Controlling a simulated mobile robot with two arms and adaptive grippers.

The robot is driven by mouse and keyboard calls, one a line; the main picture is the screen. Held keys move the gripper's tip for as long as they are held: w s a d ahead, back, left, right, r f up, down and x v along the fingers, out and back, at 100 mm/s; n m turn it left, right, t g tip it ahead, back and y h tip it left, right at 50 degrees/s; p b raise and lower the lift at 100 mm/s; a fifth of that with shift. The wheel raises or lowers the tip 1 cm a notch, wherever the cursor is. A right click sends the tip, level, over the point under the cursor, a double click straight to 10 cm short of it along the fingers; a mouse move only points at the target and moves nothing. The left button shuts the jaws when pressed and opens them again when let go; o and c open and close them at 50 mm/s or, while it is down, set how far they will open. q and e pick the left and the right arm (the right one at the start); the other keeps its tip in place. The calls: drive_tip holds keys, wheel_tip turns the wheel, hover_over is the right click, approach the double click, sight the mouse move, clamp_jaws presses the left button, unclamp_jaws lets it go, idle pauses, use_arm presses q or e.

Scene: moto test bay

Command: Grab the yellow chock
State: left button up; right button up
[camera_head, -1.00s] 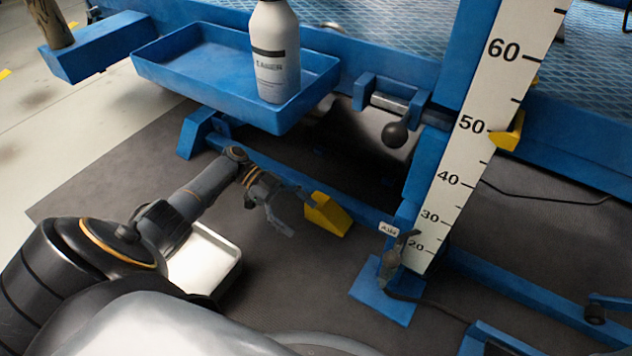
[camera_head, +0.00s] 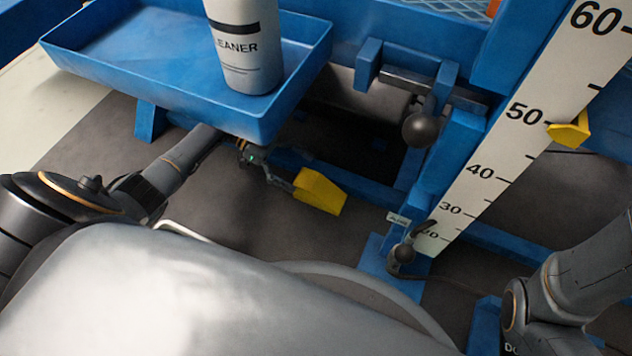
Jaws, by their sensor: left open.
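The yellow chock (camera_head: 320,191) is a wedge-shaped block on the dark floor beside the blue lower beam, right of the picture's middle left. My left gripper (camera_head: 282,178) is open at the chock's left end. One finger shows close against that end; I cannot tell whether it touches. The blue tray's front corner hides part of the gripper and wrist. My right arm shows at the lower right, but its gripper is out of the frame.
The blue tray (camera_head: 110,62) with a white cleaner bottle (camera_head: 246,50) overhangs my left wrist. A black ball knob (camera_head: 421,128) and blue post stand to the right, beside a white height scale (camera_head: 500,150) with a yellow pointer (camera_head: 572,131).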

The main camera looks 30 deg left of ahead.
sight(314, 181)
use_arm(q)
drive_tip(key=b+x, duration=0.1)
drive_tip(key=x, duration=0.1)
drive_tip(key=b+x, duration=0.2)
drive_tip(key=shift+s+d+f, duration=0.1)
drive_tip(key=shift+d+f, duration=0.15)
drive_tip(key=shift+f, duration=0.2)
drive_tip(key=shift+d, duration=0.45)
drive_tip(key=c, duration=1.6)
drive_tip(key=shift+r, duration=0.1)
